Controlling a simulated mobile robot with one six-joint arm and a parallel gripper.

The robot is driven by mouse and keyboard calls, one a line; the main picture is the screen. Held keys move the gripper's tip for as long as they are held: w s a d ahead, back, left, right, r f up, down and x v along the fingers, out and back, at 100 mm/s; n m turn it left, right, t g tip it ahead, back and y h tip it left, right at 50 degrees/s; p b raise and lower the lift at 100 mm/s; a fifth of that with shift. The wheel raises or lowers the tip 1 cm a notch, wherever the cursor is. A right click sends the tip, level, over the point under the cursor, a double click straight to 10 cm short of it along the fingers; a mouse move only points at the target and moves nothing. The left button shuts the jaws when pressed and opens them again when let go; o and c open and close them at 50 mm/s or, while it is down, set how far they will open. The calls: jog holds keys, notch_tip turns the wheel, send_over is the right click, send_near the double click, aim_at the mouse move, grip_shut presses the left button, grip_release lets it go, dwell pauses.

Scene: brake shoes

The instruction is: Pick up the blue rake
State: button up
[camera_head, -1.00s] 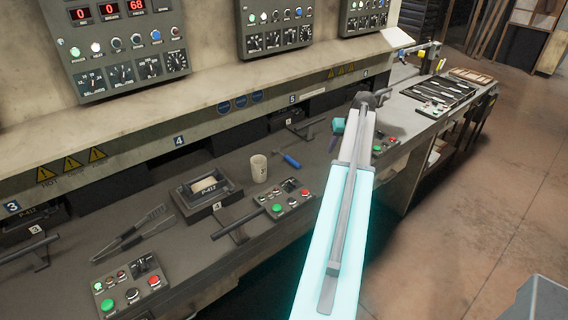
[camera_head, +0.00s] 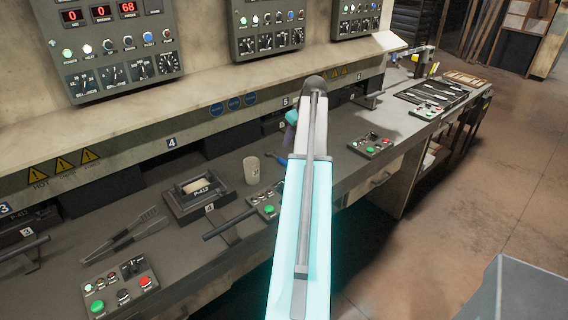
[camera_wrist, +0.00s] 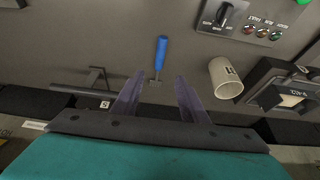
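The blue rake (camera_wrist: 161,48) lies on the grey bench in the wrist view, its blue handle toward the top and its small metal head toward my gripper. In the head view only a bit of its blue handle (camera_head: 283,161) shows beside my arm, which hides the rest. My gripper (camera_wrist: 156,90) is open, with its two dark fingers apart and nothing between them. In the wrist view the rake's head appears just beyond and between the fingertips. I cannot tell the height of the fingers above the bench.
A pale cup (camera_wrist: 225,78) stands close to the right of the rake in the wrist view. A control box (camera_wrist: 247,20) and a dark mould tray (camera_wrist: 288,92) are beyond it. A bar handle (camera_wrist: 85,85) is at left. Tongs (camera_head: 124,236) lie on the bench in the head view.

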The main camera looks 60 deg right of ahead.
jog(key=p, duration=0.2)
send_over(285, 161)
jog(key=s, duration=0.2)
jog(key=shift+w+a+f, duration=0.1)
jog(key=shift+a+f, duration=0.05)
jog(key=shift+f, duration=1.7)
jog(key=shift+a+f, duration=0.15)
jog(key=shift+f, duration=1.7)
jog(key=shift+f, duration=0.1)
jog(key=shift+p+x, duration=1.1)
jog(key=shift+p, duration=0.1)
jog(key=shift+p+x, duration=0.5)
jog(key=shift+x, duration=0.95)
grip_shut()
